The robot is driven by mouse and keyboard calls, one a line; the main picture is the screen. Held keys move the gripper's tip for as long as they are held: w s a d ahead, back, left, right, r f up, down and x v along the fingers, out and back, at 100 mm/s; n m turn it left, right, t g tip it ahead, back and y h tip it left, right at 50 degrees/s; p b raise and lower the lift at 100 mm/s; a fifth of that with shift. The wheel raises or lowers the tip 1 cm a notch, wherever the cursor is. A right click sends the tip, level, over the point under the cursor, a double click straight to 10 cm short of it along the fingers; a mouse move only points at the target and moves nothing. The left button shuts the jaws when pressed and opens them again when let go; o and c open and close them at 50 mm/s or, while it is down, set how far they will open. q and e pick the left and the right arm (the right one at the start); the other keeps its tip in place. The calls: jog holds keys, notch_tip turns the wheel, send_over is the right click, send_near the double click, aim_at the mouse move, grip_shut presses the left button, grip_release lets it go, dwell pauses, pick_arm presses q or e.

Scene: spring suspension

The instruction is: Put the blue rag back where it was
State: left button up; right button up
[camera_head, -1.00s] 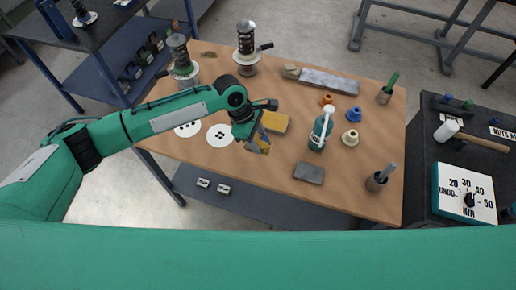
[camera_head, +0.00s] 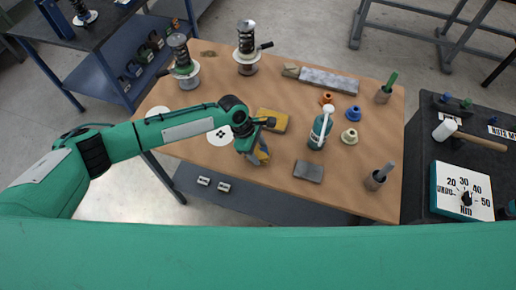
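I cannot make out a blue rag for sure. My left gripper (camera_head: 259,155) is over the front part of the wooden table (camera_head: 360,205), pointing down. A small bluish-grey and yellow patch shows at its fingertips; I cannot tell whether this is cloth or part of the fingers, nor whether they are open or shut. A yellow folded cloth or pad (camera_head: 277,122) lies just behind the gripper, partly covered by it. A flat dark grey piece (camera_head: 309,171) lies to the gripper's right. My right gripper is not in view.
A teal bottle (camera_head: 318,134) stands right of the gripper, near blue (camera_head: 354,113), orange and cream rings. Spring assemblies (camera_head: 247,50) stand at the back left. Cups with tools (camera_head: 376,180) stand at the right. A dark cart (camera_head: 435,150) with a dial box is beyond.

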pick_arm(q)
jog(key=shift+o, duration=0.9)
jog(key=shift+r, duration=0.2)
jog(key=b+v, duration=0.2)
jog(key=v, duration=1)
jog(key=shift+d, duration=0.1)
